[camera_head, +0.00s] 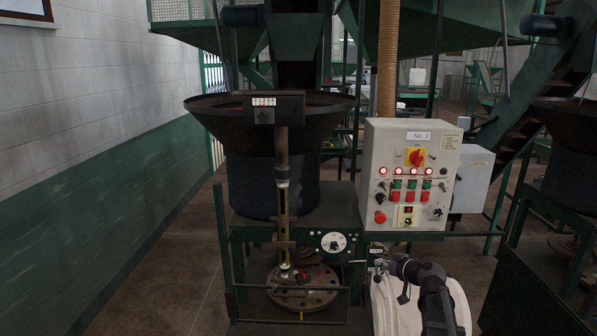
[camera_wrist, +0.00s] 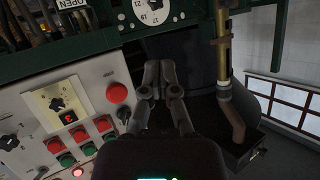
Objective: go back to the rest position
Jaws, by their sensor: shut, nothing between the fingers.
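My gripper (camera_head: 378,264) is at the lower right of the head view, just below the grey control box (camera_head: 390,145) and in front of the white bag. In the wrist view my gripper (camera_wrist: 159,68) shows its two dark fingers side by side, shut and empty. They appear apart from the control box (camera_wrist: 95,82), which shows turned over on the left with its red and green buttons. A round dial (camera_wrist: 152,12) is at the top of the wrist view; the dial also shows in the head view (camera_head: 333,243).
A dark round hopper (camera_head: 265,165) stands on a green frame left of the box. A brass-coloured pipe (camera_wrist: 223,60) is right of my fingers. A white bag (camera_head: 385,305) hangs beneath the box. Open floor (camera_head: 160,270) lies at the left, along the wall.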

